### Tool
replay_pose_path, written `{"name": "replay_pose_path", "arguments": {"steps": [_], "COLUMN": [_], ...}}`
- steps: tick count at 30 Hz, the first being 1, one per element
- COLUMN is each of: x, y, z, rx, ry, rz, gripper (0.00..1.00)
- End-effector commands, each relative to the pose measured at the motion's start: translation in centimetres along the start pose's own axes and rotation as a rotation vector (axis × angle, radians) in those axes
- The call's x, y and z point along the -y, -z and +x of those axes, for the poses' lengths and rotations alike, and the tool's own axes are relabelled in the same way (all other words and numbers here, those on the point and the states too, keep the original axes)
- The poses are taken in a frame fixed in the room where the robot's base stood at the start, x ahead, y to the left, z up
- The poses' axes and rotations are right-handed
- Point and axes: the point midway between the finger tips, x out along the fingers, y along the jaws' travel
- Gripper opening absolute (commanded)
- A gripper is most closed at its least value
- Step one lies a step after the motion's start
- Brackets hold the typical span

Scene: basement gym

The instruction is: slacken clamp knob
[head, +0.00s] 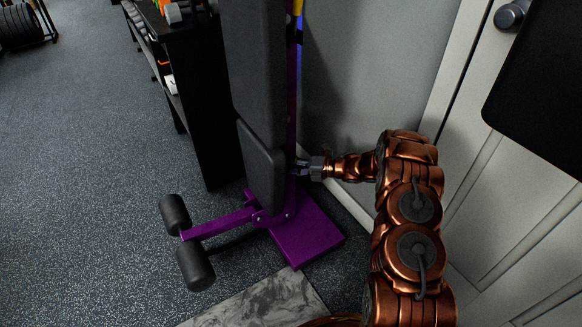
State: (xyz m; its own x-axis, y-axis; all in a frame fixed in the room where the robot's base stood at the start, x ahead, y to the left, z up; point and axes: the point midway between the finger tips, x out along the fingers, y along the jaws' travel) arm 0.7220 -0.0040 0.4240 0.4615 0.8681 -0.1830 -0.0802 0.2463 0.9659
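A weight bench with dark padding (258,70) and a purple frame (305,240) stands upright near the wall. My gripper (299,167) is at the right side of the bench, beside the lower pad (262,165) and close to the purple upright. The fingers are small and partly hidden in shadow, so I cannot tell whether they are open or shut. No clamp knob can be made out; the spot by the fingertips is dark and partly covered by the pad and gripper.
A black rack (196,95) with small items stands left of the bench. Two foam rollers (195,268) stick out low at the front left. A grey wall (380,60) and a door with a round handle (509,16) are at right. Floor at left is clear.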

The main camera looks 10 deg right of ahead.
Motion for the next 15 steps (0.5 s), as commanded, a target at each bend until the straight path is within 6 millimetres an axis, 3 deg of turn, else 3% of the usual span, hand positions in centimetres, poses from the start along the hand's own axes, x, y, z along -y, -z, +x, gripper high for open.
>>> {"name": "replay_pose_path", "arguments": {"steps": [15], "x": [0.26], "y": [0.0], "z": [-0.06], "rx": [0.001], "ry": [-0.071], "rz": [0.075], "gripper": [0.13]}}
